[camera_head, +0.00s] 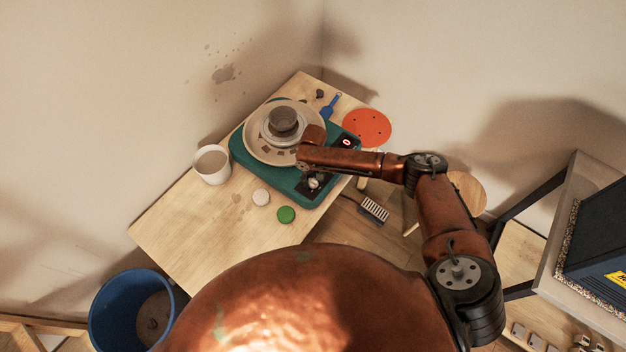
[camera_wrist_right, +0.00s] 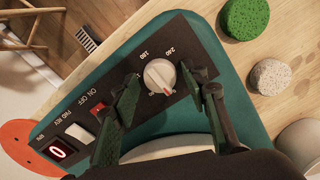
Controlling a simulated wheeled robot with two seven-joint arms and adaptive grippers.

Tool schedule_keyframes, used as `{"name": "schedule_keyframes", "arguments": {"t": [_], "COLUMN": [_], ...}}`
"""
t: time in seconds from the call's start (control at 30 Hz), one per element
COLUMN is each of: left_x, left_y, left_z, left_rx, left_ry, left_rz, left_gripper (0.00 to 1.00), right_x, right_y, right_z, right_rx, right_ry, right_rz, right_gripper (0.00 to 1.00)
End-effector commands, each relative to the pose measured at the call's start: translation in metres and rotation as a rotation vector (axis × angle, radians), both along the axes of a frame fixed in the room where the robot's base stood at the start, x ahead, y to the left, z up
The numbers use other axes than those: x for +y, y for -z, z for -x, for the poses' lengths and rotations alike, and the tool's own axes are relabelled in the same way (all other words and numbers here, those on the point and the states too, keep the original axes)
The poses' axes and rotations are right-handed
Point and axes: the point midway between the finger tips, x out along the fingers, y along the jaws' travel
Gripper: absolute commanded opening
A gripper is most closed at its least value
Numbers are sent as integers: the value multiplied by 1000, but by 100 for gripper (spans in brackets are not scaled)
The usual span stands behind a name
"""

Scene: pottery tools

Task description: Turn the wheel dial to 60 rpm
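The teal pottery wheel (camera_head: 240,158) stands on the wooden table. Its pale round dial (camera_wrist_right: 157,76) sits on a black panel with the numbers 180 and 240 beside it, and a red mark shows on its lower edge in the wrist view. The red display (camera_wrist_right: 58,152) reads 0; it also shows in the head view (camera_head: 346,142). My right gripper (camera_wrist_right: 162,82) is open over the panel, one finger on each side of the dial, with gaps visible between the fingers and the dial. Any contact is unclear. My left gripper is not in view.
A red switch (camera_wrist_right: 97,108) and a white switch (camera_wrist_right: 79,134) lie beside the dial. A green sponge (camera_head: 286,214), a pale sponge (camera_head: 261,197) and a white cup (camera_head: 212,166) stand near the wheel. A red disc (camera_head: 372,128) lies beyond. The table's near-left part is clear.

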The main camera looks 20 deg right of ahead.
Motion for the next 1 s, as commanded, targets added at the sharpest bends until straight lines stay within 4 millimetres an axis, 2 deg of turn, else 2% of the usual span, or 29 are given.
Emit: {"name": "schedule_keyframes", "arguments": {"t": [0.03, 0.5, 0.77, 1.0], "left_x": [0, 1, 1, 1], "left_y": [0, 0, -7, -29], "left_z": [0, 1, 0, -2], "left_rx": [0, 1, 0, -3], "left_ry": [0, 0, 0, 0], "left_rz": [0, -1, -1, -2], "left_gripper": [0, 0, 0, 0], "right_x": [0, 0, 0, 1], "right_y": [0, 0, -1, -3], "right_z": [0, 0, 1, 2], "right_rx": [0, 0, 2, 4], "right_ry": [0, 0, 30, 156], "right_rz": [0, 0, 0, -1], "right_gripper": [36, 5, 5, 5]}}
